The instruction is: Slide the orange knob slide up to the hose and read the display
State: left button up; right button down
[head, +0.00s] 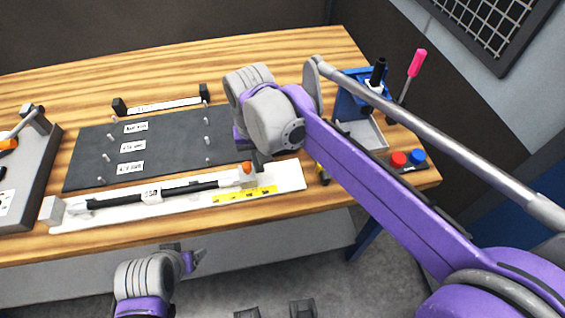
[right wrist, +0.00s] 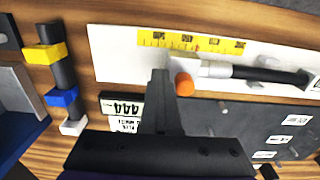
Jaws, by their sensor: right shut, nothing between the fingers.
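The orange knob (head: 246,168) stands on a pale slide at the right end of a white board (head: 292,178). It also shows in the right wrist view (right wrist: 184,84). A black hose (head: 185,189) with a small label lies along the board, left of the slide. Its grey end fitting (right wrist: 214,69) reaches close to the slide; I cannot tell if they touch. My right gripper (head: 258,163) is shut and empty, its tips (right wrist: 160,78) right beside the knob. My left gripper (head: 188,256) hangs in front of the table; its jaw state is unclear. A label-like plate (right wrist: 122,108) shows digits upside down.
A yellow scale (head: 245,194) lies on the board in front of the slide. A dark mat (head: 160,150) with pegs and white labels lies behind. A grey fixture (head: 28,170) stands at left.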

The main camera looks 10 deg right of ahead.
aim_at(247, 165)
jog(key=shift+a, duration=1.35)
pick_arm(q)
jog(key=shift+r, duration=0.15)
jog(key=shift+r+p, duration=0.15)
jog(key=shift+p, duration=0.15)
dwell(0.5)
jog(key=shift+w+r, duration=0.1)
dwell(0.5)
pick_arm(e)
jog(key=shift+r+p, duration=0.95)
jog(key=shift+r, duration=0.2)
jog(key=shift+d+r+p, duration=0.15)
jog(key=shift+r+p, duration=1.4)
jog(key=shift+r, duration=0.85)
pick_arm(q)
jog(key=r, duration=0.2)
jog(key=w+r, duration=0.1)
jog(key=r, duration=0.2)
jog(key=shift+w+r, duration=0.3)
jog(key=shift+r, duration=0.05)
